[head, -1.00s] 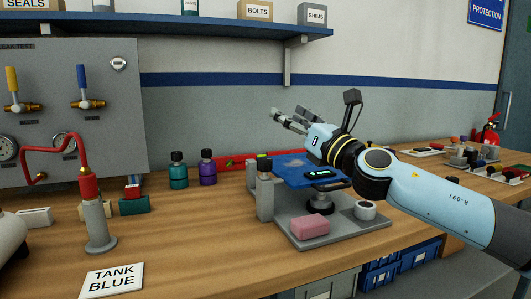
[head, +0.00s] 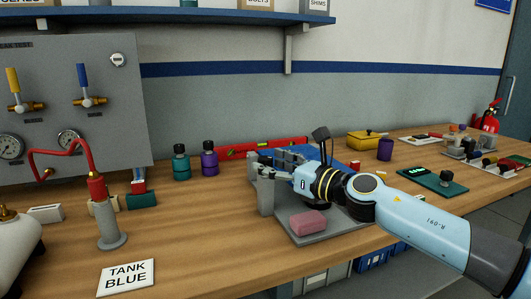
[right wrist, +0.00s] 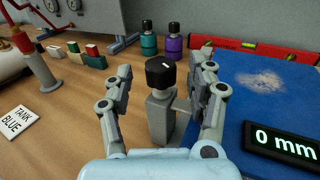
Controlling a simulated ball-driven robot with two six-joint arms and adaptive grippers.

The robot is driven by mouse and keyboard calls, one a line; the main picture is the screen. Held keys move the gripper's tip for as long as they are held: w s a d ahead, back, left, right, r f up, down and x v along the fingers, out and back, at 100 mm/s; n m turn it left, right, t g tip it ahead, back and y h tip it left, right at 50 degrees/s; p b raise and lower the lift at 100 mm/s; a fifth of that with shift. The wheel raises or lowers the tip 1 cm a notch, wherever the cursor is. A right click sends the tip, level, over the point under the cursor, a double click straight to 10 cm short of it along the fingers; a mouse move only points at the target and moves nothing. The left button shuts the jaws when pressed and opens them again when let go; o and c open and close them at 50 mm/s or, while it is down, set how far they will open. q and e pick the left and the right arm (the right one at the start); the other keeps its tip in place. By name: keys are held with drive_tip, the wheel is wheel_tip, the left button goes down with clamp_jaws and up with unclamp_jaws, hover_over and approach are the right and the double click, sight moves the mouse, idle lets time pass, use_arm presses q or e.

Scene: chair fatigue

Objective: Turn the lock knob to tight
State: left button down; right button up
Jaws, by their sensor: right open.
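The black lock knob (right wrist: 160,72) with a white mark sits on top of a grey post (right wrist: 161,115) in the right wrist view. My right gripper (right wrist: 166,70) is open, with one finger on each side of the knob; gaps show between the fingers and the knob. In the head view my right gripper (head: 259,165) is at the top of the grey post (head: 266,200) and mostly hides the knob. A blue plate (right wrist: 267,82) lies right of the post, with a display (right wrist: 283,144) reading 0 mm. My left gripper is not in view.
A pink block (head: 307,222) lies on the grey base in front. Teal (head: 181,165) and purple (head: 209,160) bottles and a red level (head: 232,153) stand behind. A red-topped post (head: 107,225) and a TANK BLUE card (head: 127,277) are on the left.

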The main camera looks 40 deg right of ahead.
drive_tip(key=shift+x, duration=1.2)
clamp_jaws()
drive_tip(key=shift+w+m+h+p, duration=0.1)
drive_tip(key=shift+m+h+p, duration=0.2)
drive_tip(key=shift+h+p, duration=0.25)
